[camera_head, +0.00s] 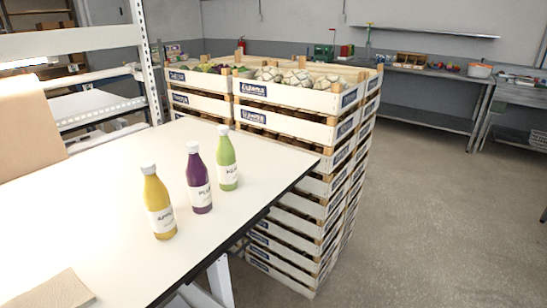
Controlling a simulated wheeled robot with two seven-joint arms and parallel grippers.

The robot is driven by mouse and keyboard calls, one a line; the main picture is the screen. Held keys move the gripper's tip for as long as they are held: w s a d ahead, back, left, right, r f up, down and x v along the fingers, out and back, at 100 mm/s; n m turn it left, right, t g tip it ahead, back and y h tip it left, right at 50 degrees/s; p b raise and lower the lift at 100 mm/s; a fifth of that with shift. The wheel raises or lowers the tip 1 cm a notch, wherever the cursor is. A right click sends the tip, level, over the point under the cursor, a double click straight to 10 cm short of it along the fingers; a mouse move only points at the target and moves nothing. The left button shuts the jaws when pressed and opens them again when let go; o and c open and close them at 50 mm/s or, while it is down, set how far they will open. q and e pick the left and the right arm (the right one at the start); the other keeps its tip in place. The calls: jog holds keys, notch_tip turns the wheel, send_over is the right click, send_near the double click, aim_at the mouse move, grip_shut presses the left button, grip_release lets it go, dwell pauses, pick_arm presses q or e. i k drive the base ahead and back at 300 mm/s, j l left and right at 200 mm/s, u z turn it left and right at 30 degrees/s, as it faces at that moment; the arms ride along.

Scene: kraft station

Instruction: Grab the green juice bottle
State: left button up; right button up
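The green juice bottle (227,160) stands upright on the white table (105,195), near its right edge. It has a white cap and a pale label. It is the farthest back of three bottles in a slanting row. A purple bottle (199,180) stands just to its left and nearer, and a yellow bottle (158,205) stands nearest, at the left end of the row. All three are upright and apart from one another. Neither of my grippers shows in the head view.
Tall stacks of white wooden crates (290,96) stand right behind the table's far right edge. A brown flat piece (55,292) lies at the front left of the table. A shelf rack (100,105) stands behind left. The floor (430,220) at right is clear.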

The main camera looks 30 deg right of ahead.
aim_at(226, 153)
jog(key=z, duration=0.8)
